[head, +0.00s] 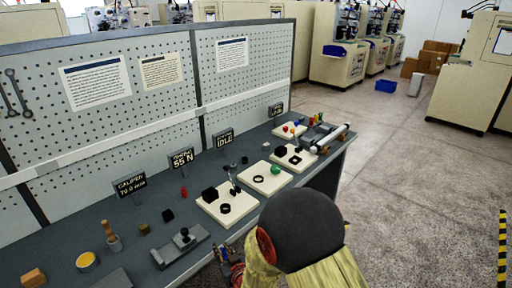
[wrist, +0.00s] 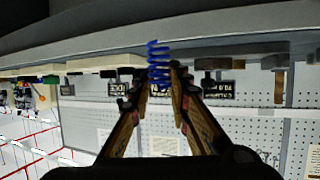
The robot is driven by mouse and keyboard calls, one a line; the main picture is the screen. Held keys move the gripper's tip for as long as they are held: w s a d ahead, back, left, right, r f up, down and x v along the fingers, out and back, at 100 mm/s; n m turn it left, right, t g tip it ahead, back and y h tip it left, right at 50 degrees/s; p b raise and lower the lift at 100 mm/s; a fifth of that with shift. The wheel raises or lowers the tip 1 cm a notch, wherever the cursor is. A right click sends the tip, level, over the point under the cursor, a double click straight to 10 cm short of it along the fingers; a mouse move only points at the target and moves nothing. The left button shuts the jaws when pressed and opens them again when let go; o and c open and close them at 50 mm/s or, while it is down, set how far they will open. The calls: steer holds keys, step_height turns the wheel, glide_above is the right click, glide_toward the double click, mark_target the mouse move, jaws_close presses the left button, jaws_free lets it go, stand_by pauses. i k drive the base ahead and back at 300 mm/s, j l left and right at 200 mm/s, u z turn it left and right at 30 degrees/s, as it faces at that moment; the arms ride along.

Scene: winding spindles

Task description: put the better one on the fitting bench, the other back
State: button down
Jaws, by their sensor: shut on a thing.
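My gripper (wrist: 158,82) is shut on a blue coil spring (wrist: 157,60) in the wrist view; the spring sticks out beyond the fingertips. In the head view my arm covers the lower middle, and I cannot make out the spring there. The nearest tray (head: 215,212) holds a black block, a black ring and a small upright post. The middle tray (head: 258,188) holds a black ring and a green piece (head: 275,169). The far tray (head: 281,160) holds black parts. I cannot tell which place is the fitting bench.
Small signs stand along the bench: caliper 70.0 mm (head: 130,185), 55 N (head: 182,158) and idle (head: 224,138). A grey fixture (head: 180,248) lies near the front edge. A pegboard (head: 100,110) rises behind. Open floor (head: 420,180) lies to the right, with machines beyond.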

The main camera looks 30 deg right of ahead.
mark_target(286, 142)
steer(key=l+u, duration=0.3)
steer(key=l, duration=0.9)
steer(key=l+u, duration=0.3)
steer(key=l, duration=0.9)
